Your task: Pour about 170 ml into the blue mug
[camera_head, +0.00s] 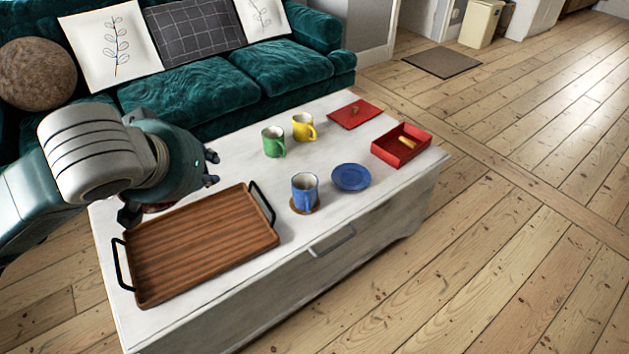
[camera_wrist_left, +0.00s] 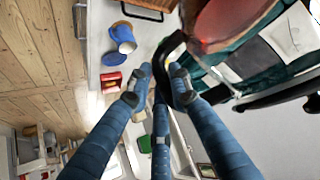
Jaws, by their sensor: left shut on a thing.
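The blue mug (camera_head: 305,190) stands upright on a round brown coaster (camera_head: 317,208) on the white coffee table. Whether it holds any liquid is too small to tell. My left gripper (camera_head: 211,167) is over the table's left end, behind and above the wooden tray, to the left of the mug and apart from it. In the left wrist view its fingers (camera_wrist_left: 163,88) are shut on the black curved handle of a reddish vessel (camera_wrist_left: 225,20). In the head view most of this vessel is hidden behind the gripper and arm. My right gripper is not in view.
A wooden tray (camera_head: 205,245) with black handles lies in front of the left gripper. A blue saucer (camera_head: 351,177) is right of the mug. Green (camera_head: 273,142) and yellow (camera_head: 303,127) mugs stand behind. A red box (camera_head: 401,146) and red mat (camera_head: 354,113) lie farther right.

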